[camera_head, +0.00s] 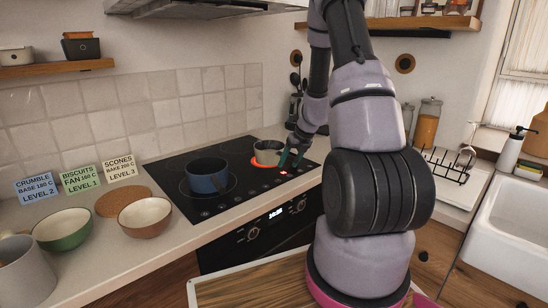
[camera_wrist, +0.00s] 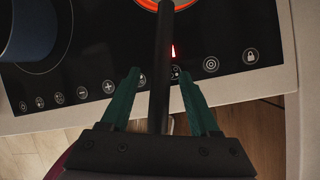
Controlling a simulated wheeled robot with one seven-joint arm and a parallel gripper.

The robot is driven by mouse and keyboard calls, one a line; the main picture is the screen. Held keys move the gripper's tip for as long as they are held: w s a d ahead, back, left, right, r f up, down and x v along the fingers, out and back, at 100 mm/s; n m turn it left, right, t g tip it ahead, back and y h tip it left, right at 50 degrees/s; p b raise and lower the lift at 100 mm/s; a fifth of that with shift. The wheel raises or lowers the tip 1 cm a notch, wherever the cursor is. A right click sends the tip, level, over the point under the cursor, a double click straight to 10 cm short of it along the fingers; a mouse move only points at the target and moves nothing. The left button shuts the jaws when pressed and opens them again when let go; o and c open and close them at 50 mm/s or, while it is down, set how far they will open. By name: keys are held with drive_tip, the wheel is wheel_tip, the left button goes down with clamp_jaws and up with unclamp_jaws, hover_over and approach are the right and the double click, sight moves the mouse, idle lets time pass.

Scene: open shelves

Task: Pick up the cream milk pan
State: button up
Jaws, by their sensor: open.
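In the wrist view, a long dark handle (camera_wrist: 163,65), apparently the pan's, runs down from the glowing ring and passes between my fingers. My gripper (camera_head: 292,158) is at the pan's right side, low over the hob's front edge. In the wrist view my gripper (camera_wrist: 160,88) is open, with one teal finger on each side of the handle and visible gaps to it.
A blue pot (camera_head: 207,176) stands to the left on the hob and shows at the wrist view's upper left (camera_wrist: 30,28). Bowls, including a green one (camera_head: 62,229) and a brown one (camera_head: 145,217), stand left on the counter. A white sink (camera_head: 510,225) is at right.

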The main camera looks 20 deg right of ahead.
drive_tip(key=shift+x, duration=0.8)
clamp_jaws()
drive_tip(key=shift+r, duration=0.1)
idle(0.7)
